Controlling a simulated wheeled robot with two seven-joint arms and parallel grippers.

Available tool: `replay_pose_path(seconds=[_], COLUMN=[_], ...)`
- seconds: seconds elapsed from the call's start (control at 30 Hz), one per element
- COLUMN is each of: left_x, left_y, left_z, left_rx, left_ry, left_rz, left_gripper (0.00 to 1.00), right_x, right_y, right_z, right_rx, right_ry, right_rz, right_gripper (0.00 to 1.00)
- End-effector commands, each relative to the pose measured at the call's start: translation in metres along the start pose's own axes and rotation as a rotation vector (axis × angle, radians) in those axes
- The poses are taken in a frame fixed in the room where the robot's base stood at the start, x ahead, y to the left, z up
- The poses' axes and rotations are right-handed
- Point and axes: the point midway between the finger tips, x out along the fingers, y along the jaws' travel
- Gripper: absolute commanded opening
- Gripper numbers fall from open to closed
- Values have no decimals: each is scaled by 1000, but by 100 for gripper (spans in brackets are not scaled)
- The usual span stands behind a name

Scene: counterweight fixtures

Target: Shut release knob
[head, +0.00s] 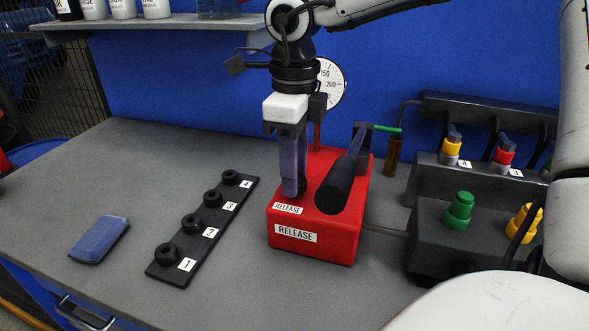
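The red release box (330,238) stands on the grey bench, with a RELEASE label on its front and another on its top. My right gripper (293,190) points down over the left part of the box top. A small dark knob (302,187) shows only in part beside and behind the fingertips at the box top. The near finger covers most of it, so I cannot tell the gap between the fingers, whether they touch the knob, or how the knob is turned. My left gripper is not in view.
A thick black lever (342,184) slants over the box, close right of my gripper. A gauge (331,84) is behind. A numbered peg strip (215,225) and blue pouch (100,239) lie left. A dark fixture with coloured knobs (430,217) stands right. A shelf (170,24) hangs above.

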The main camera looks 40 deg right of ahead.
Motion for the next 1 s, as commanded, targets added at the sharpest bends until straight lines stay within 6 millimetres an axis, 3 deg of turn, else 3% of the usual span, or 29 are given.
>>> replay_pose_path(seconds=[0.47,1.0], left_x=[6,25], left_y=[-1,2], left_z=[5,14], left_rx=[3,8], left_ry=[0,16], left_rz=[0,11], left_gripper=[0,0], right_x=[2,3], right_y=[0,0], right_z=[0,0], right_rx=[83,546], right_ry=[1,2], right_rz=[0,-3], right_gripper=[10,10])
